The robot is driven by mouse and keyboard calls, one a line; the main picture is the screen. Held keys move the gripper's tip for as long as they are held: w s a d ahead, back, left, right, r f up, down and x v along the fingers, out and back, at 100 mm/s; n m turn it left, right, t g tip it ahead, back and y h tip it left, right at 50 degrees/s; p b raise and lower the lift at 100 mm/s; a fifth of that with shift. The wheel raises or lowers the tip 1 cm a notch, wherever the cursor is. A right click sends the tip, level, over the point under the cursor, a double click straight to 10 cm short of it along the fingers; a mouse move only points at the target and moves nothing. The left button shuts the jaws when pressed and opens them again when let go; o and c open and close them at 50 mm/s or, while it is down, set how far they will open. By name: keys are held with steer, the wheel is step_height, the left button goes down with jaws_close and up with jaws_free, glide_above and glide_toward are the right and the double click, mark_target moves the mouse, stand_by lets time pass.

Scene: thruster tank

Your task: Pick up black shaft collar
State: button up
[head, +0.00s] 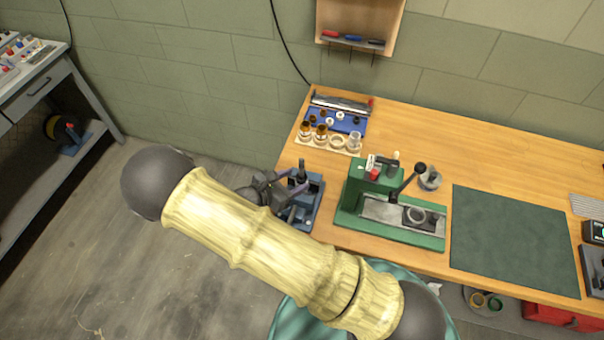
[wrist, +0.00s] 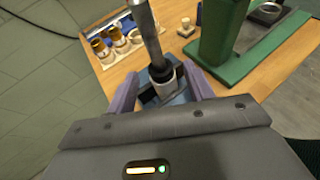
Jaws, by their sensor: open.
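A blue fixture (head: 303,213) stands at the left end of the wooden bench, with a dark upright post (head: 302,168) on it. In the wrist view the grey post (wrist: 146,30) rises from the blue base, and a black ring (wrist: 160,70), which looks like the black shaft collar, sits around its lower part. My gripper (wrist: 160,90) is open, with one purple finger on either side of the ring and post. I cannot tell whether either finger touches the ring. In the head view my gripper (head: 287,192) is at the fixture, and my arm hides part of it.
A green press (head: 380,205) with a black lever stands just right of the fixture. Behind are a blue tray (head: 350,122) and a wooden rack (head: 318,144) with brown-topped jars. A dark green mat (head: 510,235) lies bare to the right. A grey cup (head: 430,180) stands behind the press.

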steer(key=shift+w+d+f, duration=0.3)
steer(key=shift+w+d, duration=0.15)
steer(key=shift+s, duration=0.2)
steer(key=shift+w, duration=0.15)
steer(key=c, duration=1)
steer(key=shift+d, duration=0.1)
steer(key=shift+c, duration=0.3)
